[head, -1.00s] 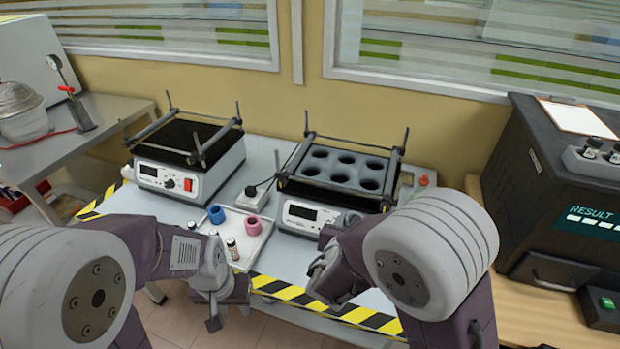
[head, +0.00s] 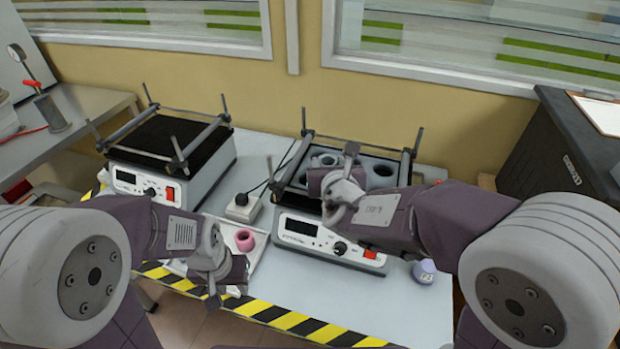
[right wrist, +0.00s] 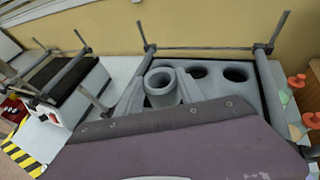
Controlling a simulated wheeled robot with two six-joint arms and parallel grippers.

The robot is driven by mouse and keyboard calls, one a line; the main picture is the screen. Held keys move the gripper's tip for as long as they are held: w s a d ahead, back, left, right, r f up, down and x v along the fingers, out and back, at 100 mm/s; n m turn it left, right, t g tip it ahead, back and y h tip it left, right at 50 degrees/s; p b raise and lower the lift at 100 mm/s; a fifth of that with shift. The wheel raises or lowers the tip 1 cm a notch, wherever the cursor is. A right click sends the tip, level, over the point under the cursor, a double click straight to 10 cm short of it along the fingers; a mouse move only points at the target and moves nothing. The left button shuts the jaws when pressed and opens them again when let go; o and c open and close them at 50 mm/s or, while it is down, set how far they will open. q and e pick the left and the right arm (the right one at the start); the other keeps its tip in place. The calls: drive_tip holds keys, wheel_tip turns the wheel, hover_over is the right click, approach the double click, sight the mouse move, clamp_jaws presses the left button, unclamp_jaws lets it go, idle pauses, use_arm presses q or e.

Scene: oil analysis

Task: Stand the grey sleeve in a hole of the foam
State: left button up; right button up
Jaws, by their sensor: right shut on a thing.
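The grey sleeve (right wrist: 162,84) is a short hollow cylinder with a thick rim, seen upright between the fingers of my right gripper (right wrist: 160,97) in the right wrist view. In the head view the sleeve (head: 325,159) shows as a ring at the back left hole of the grey foam (head: 366,159). My right gripper (head: 333,183) is shut on it and hides part of the foam. The sleeve's lower end is hidden, so I cannot tell how deep it sits. My left gripper (head: 228,292) hangs near the table's front edge, its jaws unclear.
The foam lies in a rack with corner posts on a white shaker (head: 325,236). A second shaker (head: 160,180) with a black top stands left. A pink sleeve (head: 244,239) is on a white tray. A purple-capped container (head: 424,271) stands at the right.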

drive_tip(key=w+a+f, duration=0.2)
drive_tip(key=w, duration=0.1)
drive_tip(key=w+a+f, duration=0.1)
drive_tip(key=w+a, duration=0.1)
drive_tip(key=shift+a+f, duration=0.1)
drive_tip(key=shift+f, duration=0.3)
drive_tip(key=shift+a, duration=0.1)
wheel_tip(320, 180, down, 4)
drive_tip(key=shift+w+f+b, duration=0.15)
drive_tip(key=shift+b, duration=0.3)
drive_tip(key=shift+f, duration=0.15)
drive_tip(key=o, duration=1)
